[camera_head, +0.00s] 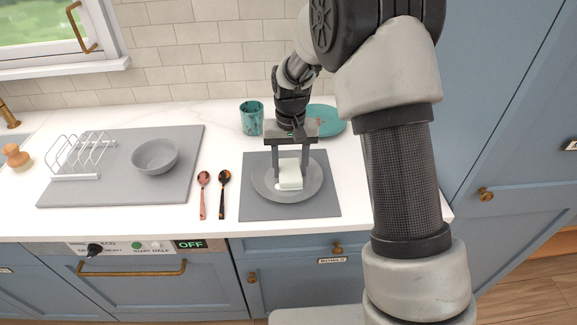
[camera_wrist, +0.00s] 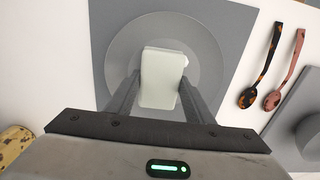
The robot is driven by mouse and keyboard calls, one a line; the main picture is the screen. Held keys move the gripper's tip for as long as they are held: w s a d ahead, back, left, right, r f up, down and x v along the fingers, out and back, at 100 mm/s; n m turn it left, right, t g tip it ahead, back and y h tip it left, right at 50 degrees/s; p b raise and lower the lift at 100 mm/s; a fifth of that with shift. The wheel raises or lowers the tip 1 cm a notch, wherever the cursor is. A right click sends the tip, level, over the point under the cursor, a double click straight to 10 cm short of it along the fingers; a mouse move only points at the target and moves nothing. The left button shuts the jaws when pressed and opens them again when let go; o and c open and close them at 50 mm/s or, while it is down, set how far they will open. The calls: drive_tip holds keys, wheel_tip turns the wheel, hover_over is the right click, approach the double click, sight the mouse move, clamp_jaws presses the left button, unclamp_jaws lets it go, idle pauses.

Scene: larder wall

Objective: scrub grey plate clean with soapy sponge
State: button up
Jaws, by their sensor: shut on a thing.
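The grey plate (camera_head: 312,202) lies flat on a grey mat (camera_head: 257,211) on the white counter. It also shows in the wrist view (camera_wrist: 211,59), with the mat around it. A pale, whitish-green sponge (camera_head: 290,175) is between the fingers of my gripper (camera_head: 291,172). In the wrist view the sponge (camera_wrist: 160,75) stands out over the plate's middle, with a finger on each side. My gripper is shut on it and points down at the plate. I cannot tell whether the sponge touches the plate. No dirt or suds can be made out on the plate.
Two spoons (camera_head: 203,192) lie left of the mat. Further left, a grey bowl (camera_head: 155,156) and a white dish rack (camera_head: 80,157) stand on a larger grey mat (camera_head: 120,190). A teal cup (camera_head: 251,118) and a teal plate (camera_head: 333,117) are behind my gripper.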

drive_tip(key=shift+d+r, duration=0.1)
drive_tip(key=shift+d, duration=0.4)
drive_tip(key=shift+d+r+p, duration=0.2)
drive_tip(key=shift+r+p, duration=0.5)
drive_tip(key=shift+r, duration=0.5)
drive_tip(key=shift+c, duration=0.2)
drive_tip(key=shift+a+r, duration=0.15)
drive_tip(key=shift+r, duration=0.2)
drive_tip(key=shift+r+p, duration=1.8)
drive_tip(key=shift+r, duration=0.65)
drive_tip(key=shift+f, duration=0.1)
